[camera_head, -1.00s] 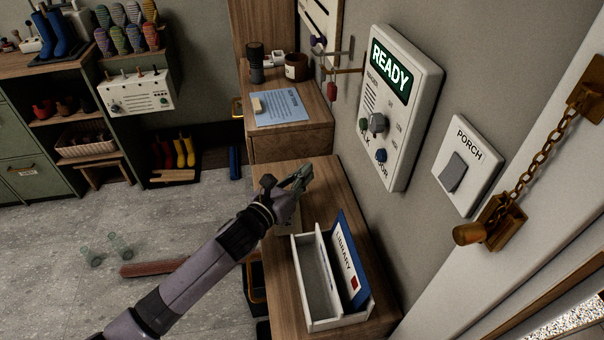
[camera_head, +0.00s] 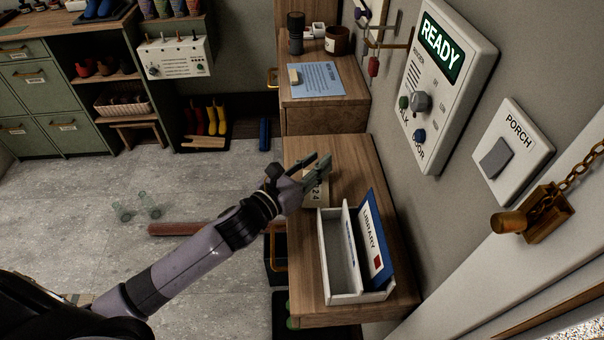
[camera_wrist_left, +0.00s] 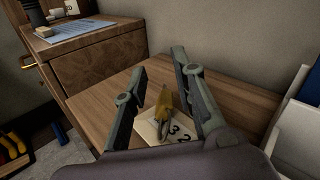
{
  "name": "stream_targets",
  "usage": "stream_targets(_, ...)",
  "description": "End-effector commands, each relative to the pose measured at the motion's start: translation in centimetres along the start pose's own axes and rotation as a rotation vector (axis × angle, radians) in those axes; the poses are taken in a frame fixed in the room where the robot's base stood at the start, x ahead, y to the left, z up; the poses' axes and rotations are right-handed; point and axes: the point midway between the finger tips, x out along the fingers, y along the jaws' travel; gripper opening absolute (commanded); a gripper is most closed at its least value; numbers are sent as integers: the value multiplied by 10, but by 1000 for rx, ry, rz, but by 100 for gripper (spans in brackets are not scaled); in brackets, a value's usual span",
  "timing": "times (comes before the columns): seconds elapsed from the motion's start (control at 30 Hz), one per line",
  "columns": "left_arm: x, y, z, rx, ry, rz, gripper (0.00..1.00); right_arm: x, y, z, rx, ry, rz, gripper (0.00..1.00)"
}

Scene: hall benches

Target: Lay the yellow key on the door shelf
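A yellow object (camera_wrist_left: 163,104), which looks like the key, shows in the left wrist view between the fingers of my left gripper (camera_wrist_left: 163,82). The fingers are spread, with gaps on both sides of it. It is over a pale numbered card or block (camera_wrist_left: 150,131); I cannot tell whether they touch. In the head view my left gripper (camera_head: 325,168) is over the near wooden shelf top (camera_head: 303,240) by the door wall. The pale numbered piece (camera_head: 317,188) shows beside it, and the yellow object is not clear there. My right gripper is not in view.
A white tray (camera_head: 338,297) with a blue LIBRARY sign (camera_head: 372,240) stands on the shelf's front part. A farther wooden top (camera_head: 350,88) holds a blue sheet (camera_head: 318,78) and a dark jar (camera_head: 337,40). A control panel (camera_head: 445,75) is on the wall.

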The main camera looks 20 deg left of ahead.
Motion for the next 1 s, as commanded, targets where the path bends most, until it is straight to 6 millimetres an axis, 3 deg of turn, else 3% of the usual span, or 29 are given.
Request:
stream_targets(0.1,-25,0,-2,2,3,-1,25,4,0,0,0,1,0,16)
stream_targets(0.3,-47,0,-1,1,1,1,25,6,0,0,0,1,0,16)
stream_targets(1.0,-52,0,0,0,0,1,25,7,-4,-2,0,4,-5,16)
